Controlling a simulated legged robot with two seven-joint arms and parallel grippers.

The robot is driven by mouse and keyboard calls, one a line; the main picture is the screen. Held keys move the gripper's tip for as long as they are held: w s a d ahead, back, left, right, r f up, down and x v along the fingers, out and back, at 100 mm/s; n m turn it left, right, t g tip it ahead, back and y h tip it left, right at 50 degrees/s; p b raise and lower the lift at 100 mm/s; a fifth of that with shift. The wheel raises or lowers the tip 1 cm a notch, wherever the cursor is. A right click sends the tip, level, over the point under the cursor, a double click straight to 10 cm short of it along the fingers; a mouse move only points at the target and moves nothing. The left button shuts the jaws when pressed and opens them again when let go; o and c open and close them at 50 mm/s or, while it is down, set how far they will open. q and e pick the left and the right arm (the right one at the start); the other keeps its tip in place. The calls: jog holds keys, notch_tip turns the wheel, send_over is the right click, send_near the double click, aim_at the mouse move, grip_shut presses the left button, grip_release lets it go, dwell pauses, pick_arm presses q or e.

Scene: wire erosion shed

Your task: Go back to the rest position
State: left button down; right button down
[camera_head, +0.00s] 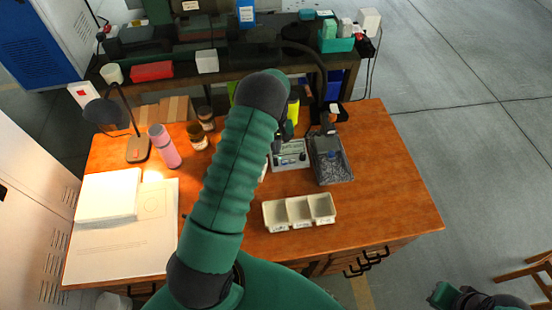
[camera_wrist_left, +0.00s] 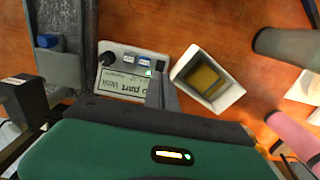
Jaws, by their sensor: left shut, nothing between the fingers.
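My left arm rises from the bottom of the head view, across the middle of the desk. My left gripper (camera_head: 281,143) is partly hidden behind that arm, over the desk near the small scale (camera_head: 290,155). In the left wrist view the left fingers (camera_wrist_left: 161,90) are together, with nothing between them. They show in front of the scale (camera_wrist_left: 120,62) and beside a white open box (camera_wrist_left: 230,93) with a yellowish block inside. A green and dark part of my right arm shows at the bottom right of the head view; its fingers do not show.
The wooden desk (camera_head: 375,200) holds a three-part white tray (camera_head: 299,212), a grey bin (camera_head: 332,160), a pink bottle (camera_head: 164,146), small jars, a lamp (camera_head: 137,148) and papers (camera_head: 120,235). A shelf with boxes stands behind. The desk's right end is clear.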

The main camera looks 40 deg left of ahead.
dwell(0.3)
pick_arm(q)
jog(key=s+d+r+m+t, duration=0.1)
jog(key=s+d+r+m, duration=0.2)
jog(key=d+r, duration=0.35)
jog(key=s+d+r+m, duration=0.25)
jog(key=d+r, duration=0.25)
jog(key=d, duration=0.3)
jog(key=s+d+r+m+t, duration=0.1)
jog(key=s+d+r+m, duration=0.2)
jog(key=s+d, duration=0.5)
jog(key=shift+s+d+r+m+t, duration=0.3)
jog(key=shift+s+m, duration=0.55)
jog(key=shift+s, duration=0.1)
jog(key=shift+a, duration=0.15)
